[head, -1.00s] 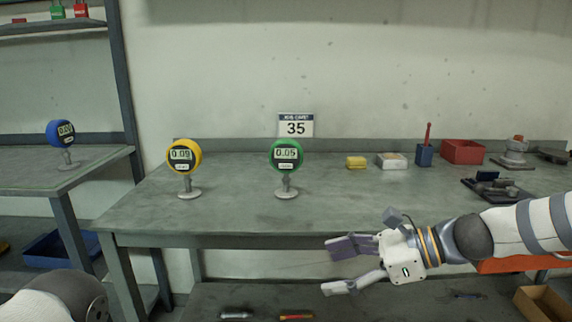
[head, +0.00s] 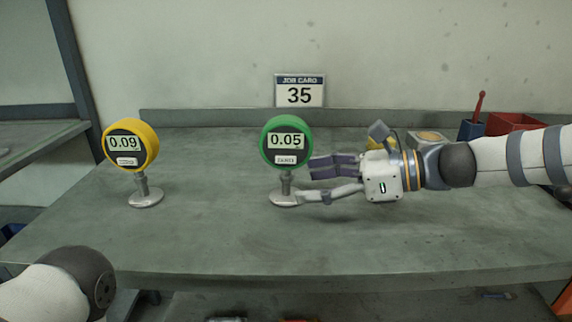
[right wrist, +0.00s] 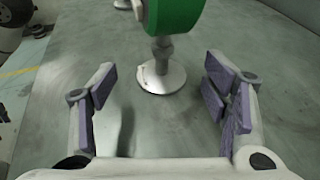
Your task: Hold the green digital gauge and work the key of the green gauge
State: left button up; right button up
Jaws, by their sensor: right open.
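The green digital gauge (head: 286,142) stands upright on a short stem and round foot on the bench. Its display reads 0.05, and a small light key (head: 286,160) sits below the display. My right gripper (head: 308,180) is open just right of the gauge's stem, its fingers pointing left. In the right wrist view the gauge's green body (right wrist: 172,14) and its stem and foot lie ahead, between the open fingers (right wrist: 158,88) but beyond their tips. The gripper holds nothing. My left gripper is not in view; only part of my left arm shows at lower left.
A yellow gauge (head: 131,146) reading 0.09 stands to the left. A job card showing 35 (head: 299,91) is behind the green gauge. A red bin (head: 512,123) and a blue holder (head: 471,131) are at the back right. The front of the bench (head: 230,245) is clear.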

aim_at(292, 184)
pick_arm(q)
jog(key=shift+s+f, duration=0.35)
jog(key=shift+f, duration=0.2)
pick_arm(e)
jog(key=shift+x, duration=2.25)
jog(key=shift+w, duration=0.1)
jog(key=c, duration=1.2)
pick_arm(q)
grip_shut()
pick_arm(e)
jog(key=shift+f, duration=0.1)
jog(key=shift+f, duration=0.15)
